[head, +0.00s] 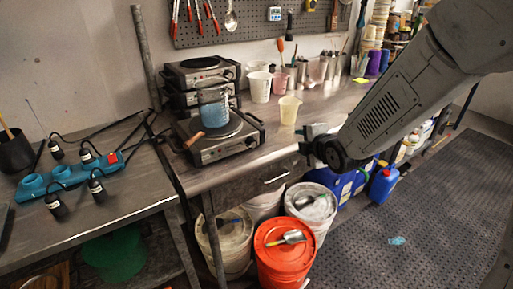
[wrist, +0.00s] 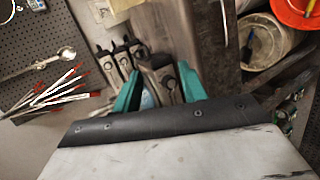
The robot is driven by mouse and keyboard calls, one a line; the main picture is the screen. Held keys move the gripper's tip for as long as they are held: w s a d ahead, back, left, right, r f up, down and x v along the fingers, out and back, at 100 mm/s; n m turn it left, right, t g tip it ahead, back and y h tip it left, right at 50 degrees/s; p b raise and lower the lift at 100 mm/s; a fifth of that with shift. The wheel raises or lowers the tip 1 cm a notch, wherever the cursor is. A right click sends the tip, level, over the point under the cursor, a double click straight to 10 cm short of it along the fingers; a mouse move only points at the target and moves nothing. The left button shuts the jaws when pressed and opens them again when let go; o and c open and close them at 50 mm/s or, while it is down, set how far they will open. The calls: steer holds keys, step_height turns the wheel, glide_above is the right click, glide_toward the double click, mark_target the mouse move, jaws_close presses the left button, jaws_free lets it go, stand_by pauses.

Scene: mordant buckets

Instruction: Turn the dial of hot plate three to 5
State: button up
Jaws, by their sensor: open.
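A hot plate (head: 225,148) stands at the front of the bench with a beaker of blue liquid (head: 213,112) on its plate. A dark dial (head: 250,142) is on its front face. More hot plates (head: 200,75) are stacked behind it. I cannot read any number or dial setting, so I cannot tell which is hot plate three. My gripper (head: 308,140) is to the right of the front hot plate, apart from it. In the wrist view my gripper (wrist: 160,88) has its teal fingers spread, with nothing held. A hot plate dial (wrist: 169,83) shows beyond, between the fingers.
Cups, including a yellowish one (head: 289,109), stand right of the hot plates. A wooden handle (head: 194,139) sticks out at the front hot plate's left. A blue power strip (head: 70,172) with plugs and cables lies on the left table. Buckets (head: 284,250) stand below the bench.

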steer(key=w+a+f+n+t+y, duration=0.1)
steer(key=w+a+f+n+y, duration=0.15)
steer(key=a+f+n, duration=0.2)
steer(key=n+t+y, duration=0.2)
steer(key=n+y, duration=0.1)
steer(key=n, duration=0.2)
glide_toward(254, 145)
steer(key=w, duration=0.1)
steer(key=x, duration=0.7)
steer(key=shift+w+a, duration=0.15)
steer(key=shift+a, duration=0.3)
steer(key=shift+c, duration=0.3)
steer(key=c, duration=0.6)
